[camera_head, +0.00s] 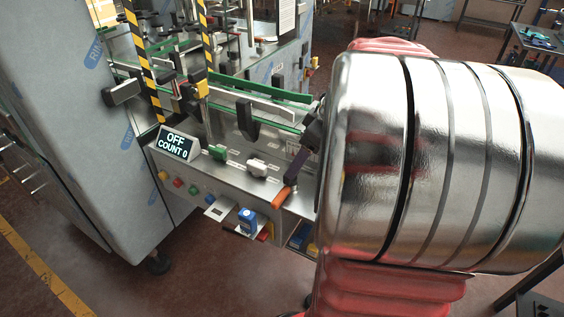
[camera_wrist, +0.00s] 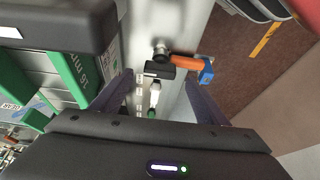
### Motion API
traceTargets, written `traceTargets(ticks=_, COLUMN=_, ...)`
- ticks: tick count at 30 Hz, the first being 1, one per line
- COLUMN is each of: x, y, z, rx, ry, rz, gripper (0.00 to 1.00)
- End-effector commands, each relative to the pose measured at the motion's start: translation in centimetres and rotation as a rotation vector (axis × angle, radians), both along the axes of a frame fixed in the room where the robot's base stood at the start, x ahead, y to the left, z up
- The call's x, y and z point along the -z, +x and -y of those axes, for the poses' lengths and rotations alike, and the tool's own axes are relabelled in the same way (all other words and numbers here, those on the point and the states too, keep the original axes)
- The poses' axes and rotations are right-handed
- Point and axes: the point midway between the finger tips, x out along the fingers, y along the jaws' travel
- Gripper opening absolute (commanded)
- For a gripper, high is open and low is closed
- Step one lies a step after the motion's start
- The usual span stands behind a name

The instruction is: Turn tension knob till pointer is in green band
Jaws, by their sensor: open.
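I cannot tell for sure which control is the tension knob. A white knob (camera_head: 256,167) and a green knob (camera_head: 218,152) stand on the sloping machine panel (camera_head: 208,178). In the wrist view, a dark knob with a white stripe (camera_wrist: 158,69) lies between my fingertips in the picture, with the white knob (camera_wrist: 154,93) below it. My gripper (camera_wrist: 159,76) is open, its two fingers apart and nothing held. In the head view, one dark finger shows beside my arm, over the panel's right end. No pointer or green band is readable; my arm hides the panel's right side.
An orange handle (camera_head: 283,196) sticks out at the panel's right; it also shows in the wrist view (camera_wrist: 185,62). A display (camera_head: 176,145) reads OFF, COUNT 0. Coloured buttons (camera_head: 178,182) line the front. A blue item (camera_head: 248,218) sits below. Green-edged rails (camera_head: 262,88) run behind.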

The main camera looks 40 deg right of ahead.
Motion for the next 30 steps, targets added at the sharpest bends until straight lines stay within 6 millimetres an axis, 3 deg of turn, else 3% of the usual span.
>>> traceTargets(ticks=6, x=3.2, y=1.2, z=-0.5, rx=-0.001, ry=0.002, rz=-0.002, gripper=0.68)
traceTargets(ticks=12, x=4.9, y=1.9, z=-0.7, rx=-0.001, ry=0.002, rz=-0.001, gripper=0.68)
traceTargets(ticks=23, x=5.2, y=2.1, z=-0.8, rx=-0.002, ry=-0.001, rz=0.0, gripper=0.67)
traceTargets(ticks=30, x=5.1, y=2.0, z=-0.8, rx=-0.001, ry=0.0, rz=0.0, gripper=0.5)
